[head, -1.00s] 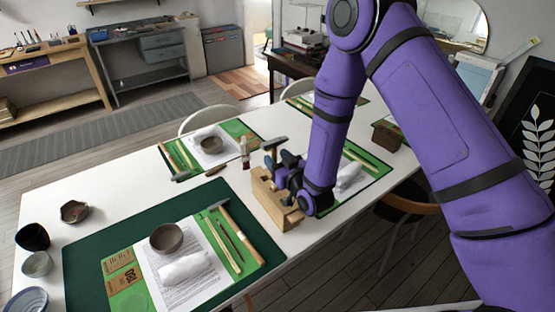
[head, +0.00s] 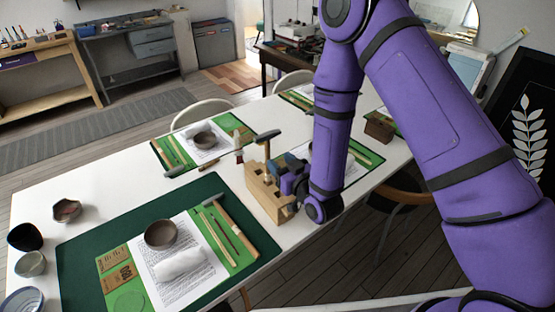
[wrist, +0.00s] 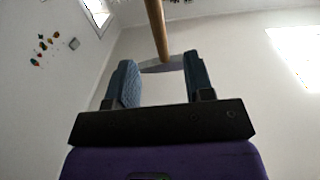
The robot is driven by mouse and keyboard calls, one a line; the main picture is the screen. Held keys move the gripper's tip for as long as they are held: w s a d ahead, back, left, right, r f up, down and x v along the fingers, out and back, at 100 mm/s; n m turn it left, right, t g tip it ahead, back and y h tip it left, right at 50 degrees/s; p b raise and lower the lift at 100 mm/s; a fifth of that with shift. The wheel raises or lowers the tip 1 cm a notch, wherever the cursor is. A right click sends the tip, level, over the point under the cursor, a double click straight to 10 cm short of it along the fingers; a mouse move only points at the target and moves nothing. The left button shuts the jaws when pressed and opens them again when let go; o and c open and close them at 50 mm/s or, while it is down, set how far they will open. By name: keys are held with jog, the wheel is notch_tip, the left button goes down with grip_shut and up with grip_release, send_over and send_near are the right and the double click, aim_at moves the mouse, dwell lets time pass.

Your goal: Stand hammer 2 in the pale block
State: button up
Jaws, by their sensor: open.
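The pale block (head: 262,200) stands on the white table right of the large green mat. A hammer (head: 268,136) stands upright at the block in the head view, grey head on top and wooden handle running down toward it; the handle's lower end is hidden. I cannot tell its number. My gripper (head: 279,167) is just right of this hammer, low over the block. In the wrist view my gripper (wrist: 160,82) has its blue fingers spread apart, and the hammer's handle (wrist: 156,30) and head show beyond the gap, apparently untouched.
Another hammer (head: 232,230) lies on the large green mat (head: 85,262), near a brown bowl (head: 160,233) and a white cloth bundle (head: 181,264). A smaller setting with a bowl (head: 204,140) is behind. A brown block (head: 379,127) stands far right.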

jog(key=shift+v, duration=1.7)
jog(key=shift+r, duration=0.1)
notch_tip(320, 180, up, 6)
jog(key=shift+f, duration=0.1)
